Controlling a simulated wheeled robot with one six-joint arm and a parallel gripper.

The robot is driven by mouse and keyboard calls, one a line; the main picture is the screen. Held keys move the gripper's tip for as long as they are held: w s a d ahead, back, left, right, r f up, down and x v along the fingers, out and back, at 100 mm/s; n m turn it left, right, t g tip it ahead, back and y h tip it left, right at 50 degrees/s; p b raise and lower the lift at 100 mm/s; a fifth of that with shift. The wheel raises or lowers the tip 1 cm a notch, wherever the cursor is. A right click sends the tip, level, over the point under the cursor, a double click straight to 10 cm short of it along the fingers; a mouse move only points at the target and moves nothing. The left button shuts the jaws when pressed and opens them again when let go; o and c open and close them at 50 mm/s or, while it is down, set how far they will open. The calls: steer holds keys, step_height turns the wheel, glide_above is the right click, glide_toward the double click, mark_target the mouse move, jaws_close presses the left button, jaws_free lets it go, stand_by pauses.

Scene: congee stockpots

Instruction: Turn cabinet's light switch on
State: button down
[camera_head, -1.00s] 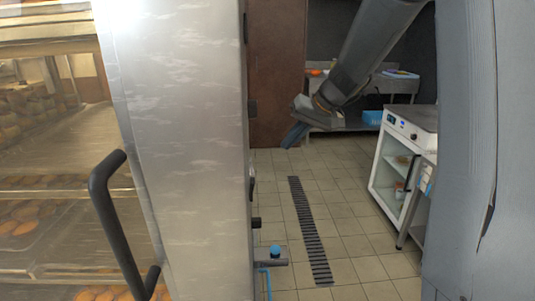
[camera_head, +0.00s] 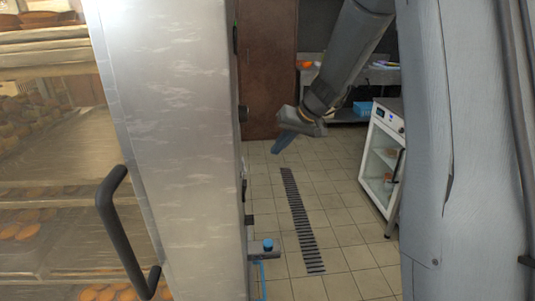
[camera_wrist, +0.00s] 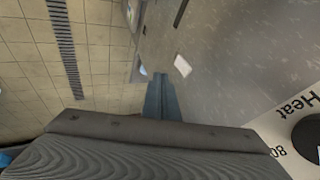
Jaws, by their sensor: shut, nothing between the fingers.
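The tall steel cabinet (camera_head: 175,130) stands at the left in the head view, with a glass door and a dark handle (camera_head: 125,235). Its control side faces away from the head camera; only knobs on its edge show. My gripper (camera_head: 282,145) is to the right of that edge, with its blue-grey fingers shut and empty. In the wrist view, the fingers (camera_wrist: 160,92) point at a metal panel with a small white rectangle (camera_wrist: 182,66), possibly the light switch, just beyond the tips. I cannot tell its position. A dial marked "Heat" (camera_wrist: 305,135) is at the right.
A blue-topped valve (camera_head: 267,246) juts from the cabinet's lower edge.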

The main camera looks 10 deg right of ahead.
mark_target(244, 165)
steer(key=w+a+f+p, duration=0.4)
steer(key=a+f, duration=0.3)
steer(key=shift+a+f+p, duration=0.2)
steer(key=shift+f+p, duration=0.15)
steer(key=shift+f, duration=0.05)
steer(key=shift+w, duration=0.15)
